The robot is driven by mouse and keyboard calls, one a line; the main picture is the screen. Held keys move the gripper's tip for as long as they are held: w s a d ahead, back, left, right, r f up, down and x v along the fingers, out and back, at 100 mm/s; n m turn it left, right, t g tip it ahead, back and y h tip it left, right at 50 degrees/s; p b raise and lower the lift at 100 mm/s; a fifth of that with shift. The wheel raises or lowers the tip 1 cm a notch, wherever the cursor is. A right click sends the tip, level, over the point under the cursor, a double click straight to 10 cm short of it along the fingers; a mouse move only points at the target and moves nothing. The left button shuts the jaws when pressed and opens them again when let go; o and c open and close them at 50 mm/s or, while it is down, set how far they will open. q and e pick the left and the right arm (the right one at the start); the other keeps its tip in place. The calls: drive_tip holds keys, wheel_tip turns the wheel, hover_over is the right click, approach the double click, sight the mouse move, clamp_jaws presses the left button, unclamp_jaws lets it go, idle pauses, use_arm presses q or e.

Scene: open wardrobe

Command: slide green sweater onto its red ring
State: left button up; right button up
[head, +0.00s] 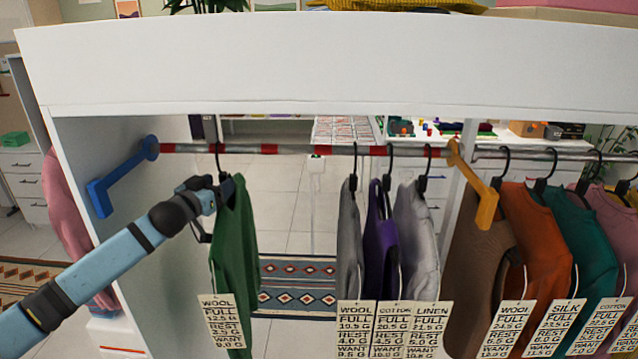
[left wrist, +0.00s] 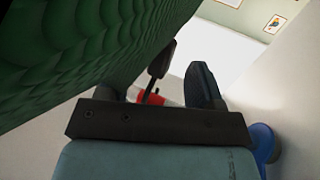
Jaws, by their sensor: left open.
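The green sweater (head: 236,255) hangs at the left of the wardrobe rail (head: 320,149), its black hanger hook over the rail. The hook is between a red ring (head: 171,148) on its left and another red ring (head: 268,149) on its right. My left gripper (head: 222,186) is open at the hanger's neck, beside the sweater's shoulder. In the left wrist view the sweater (left wrist: 75,55) fills the upper left. A dark finger (left wrist: 203,87), the hanger neck (left wrist: 160,62) and a red patch (left wrist: 150,97) show near the middle. Whether the fingers touch the hanger is hidden. My right gripper is out of view.
A blue bracket (head: 118,180) juts out left of the rail and an orange one (head: 476,190) stands right. A grey sweater (head: 349,240), a purple one (head: 379,240) and a pale one (head: 415,240) hang to the right. Rail between green and grey is clear.

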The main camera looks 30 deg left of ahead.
use_arm(q)
drive_tip(key=s+d+b, duration=0.1)
drive_tip(key=s+d, duration=0.1)
drive_tip(key=s, duration=0.8)
drive_tip(key=shift+s+r, duration=0.15)
drive_tip(key=shift+s, duration=0.2)
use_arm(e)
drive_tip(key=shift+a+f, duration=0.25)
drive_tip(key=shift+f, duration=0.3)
